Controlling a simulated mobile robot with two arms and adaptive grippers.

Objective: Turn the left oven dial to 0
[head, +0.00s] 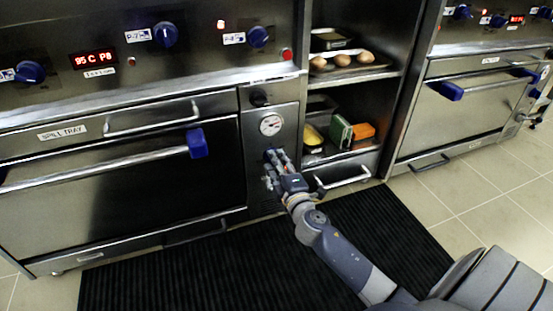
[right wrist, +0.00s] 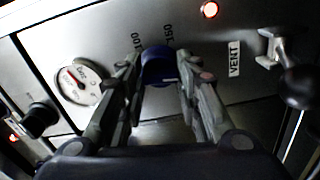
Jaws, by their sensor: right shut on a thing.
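My right gripper (head: 275,161) reaches the narrow panel at the right end of the left oven, below the round gauge. In the right wrist view its two fingers (right wrist: 157,88) are shut on a blue dial (right wrist: 158,64), one finger on each side. The numbers 100 and 150 are printed on the panel beside the dial. A short pale mark shows on the dial's near edge, but I cannot tell which number it points to. The gripper mostly hides this dial in the head view. My left gripper is not in view.
A white gauge (head: 271,125) and a black knob (head: 260,99) sit above my gripper. A blue-ended oven handle (head: 197,143) sticks out to its left, a drawer handle (head: 342,180) to its right. Open shelves (head: 377,75) hold food. A black mat (head: 210,270) covers the floor.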

